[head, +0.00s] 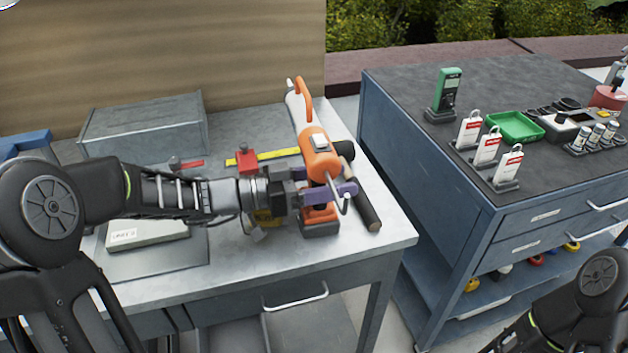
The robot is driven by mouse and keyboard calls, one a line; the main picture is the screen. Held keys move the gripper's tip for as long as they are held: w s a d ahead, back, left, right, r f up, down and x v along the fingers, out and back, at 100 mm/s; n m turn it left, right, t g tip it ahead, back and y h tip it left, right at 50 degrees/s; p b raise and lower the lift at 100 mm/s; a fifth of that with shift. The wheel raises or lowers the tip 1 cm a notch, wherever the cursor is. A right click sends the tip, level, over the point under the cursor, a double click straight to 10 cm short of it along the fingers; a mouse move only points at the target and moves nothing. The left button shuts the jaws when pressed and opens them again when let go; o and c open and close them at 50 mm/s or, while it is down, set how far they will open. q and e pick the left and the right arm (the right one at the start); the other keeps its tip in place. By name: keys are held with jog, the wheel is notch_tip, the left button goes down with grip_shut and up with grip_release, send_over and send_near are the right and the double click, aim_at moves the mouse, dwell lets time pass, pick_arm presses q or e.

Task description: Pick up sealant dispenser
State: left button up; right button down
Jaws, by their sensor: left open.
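The sealant dispenser (319,151) is orange with a pale barrel. It stands near the right end of the grey workbench (270,268), its orange handle and dark grey foot at the bottom. My left gripper (343,192) comes in from the left, with its purple-grey fingers on either side of the dispenser's handle. It is open around the handle, and I cannot tell whether a finger touches it. Part of the handle is hidden behind the fingers. My right arm shows at the lower right, but its gripper is out of view.
A yellow level (268,156), a red tool (245,158) and a grey box (142,128) are behind my left arm. A blue cabinet (447,209) stands right, with a green tray (514,126) and tags on top.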

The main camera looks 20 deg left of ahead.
pick_arm(q)
jog(key=shift+c, duration=0.3)
grip_shut()
dwell(0.7)
dwell(0.6)
jog(key=shift+r, duration=0.15)
